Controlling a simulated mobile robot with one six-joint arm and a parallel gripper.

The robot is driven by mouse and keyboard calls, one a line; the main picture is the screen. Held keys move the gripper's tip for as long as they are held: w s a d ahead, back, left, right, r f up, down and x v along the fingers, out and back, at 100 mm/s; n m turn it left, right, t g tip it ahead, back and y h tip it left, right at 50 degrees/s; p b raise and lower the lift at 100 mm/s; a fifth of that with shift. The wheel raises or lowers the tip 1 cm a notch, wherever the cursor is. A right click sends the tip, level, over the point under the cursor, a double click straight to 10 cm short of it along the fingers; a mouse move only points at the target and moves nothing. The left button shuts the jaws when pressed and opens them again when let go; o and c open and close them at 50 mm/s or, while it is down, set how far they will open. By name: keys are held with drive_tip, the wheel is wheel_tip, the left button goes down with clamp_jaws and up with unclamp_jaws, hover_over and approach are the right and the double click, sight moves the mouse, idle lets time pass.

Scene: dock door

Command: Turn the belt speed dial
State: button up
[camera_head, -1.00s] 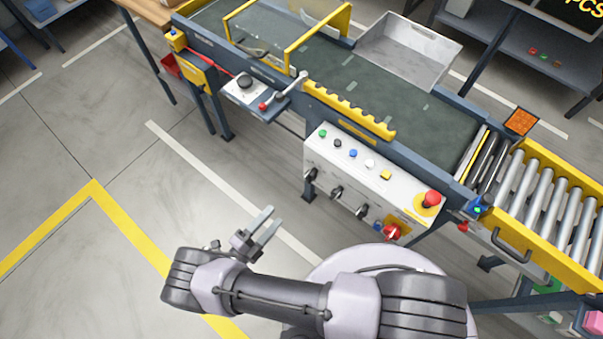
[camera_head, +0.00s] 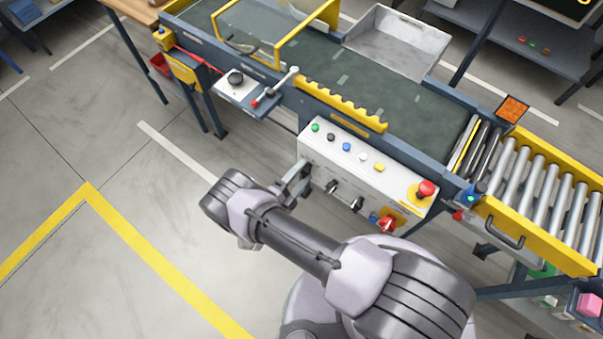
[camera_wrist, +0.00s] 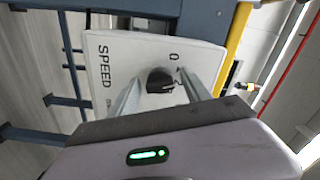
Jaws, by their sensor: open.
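The belt speed dial (camera_wrist: 160,80) shows in the wrist view as a small black knob on a white plate (camera_wrist: 110,55). The plate carries the word SPEED and a 0 mark. My gripper (camera_wrist: 158,92) is open, its two fingers on either side of the knob in the picture. I cannot tell whether they touch it. In the head view my gripper (camera_head: 298,178) is at the left end of the white control box (camera_head: 345,158), partly hidden by my wrist. I cannot make out this dial in the head view.
The box has several buttons on top, black knobs and a red knob (camera_head: 388,223) in front, and a red emergency stop (camera_head: 426,188). The conveyor belt (camera_head: 360,85) runs behind. Floor at left is clear.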

clamp_jaws()
drive_tip(key=m+b, duration=0.2)
drive_tip(key=m, duration=0.1)
drive_tip(key=shift+f+b, duration=0.15)
drive_tip(key=shift+b, duration=0.25)
drive_tip(key=m+b, duration=0.2)
drive_tip(key=m, duration=0.2)
drive_tip(key=m+b, duration=0.2)
drive_tip(key=m, duration=0.2)
drive_tip(key=shift+m, duration=0.4)
drive_tip(key=shift+m+b, duration=0.45)
drive_tip(key=shift+m, duration=1.55)
drive_tip(key=shift+r, duration=0.2)
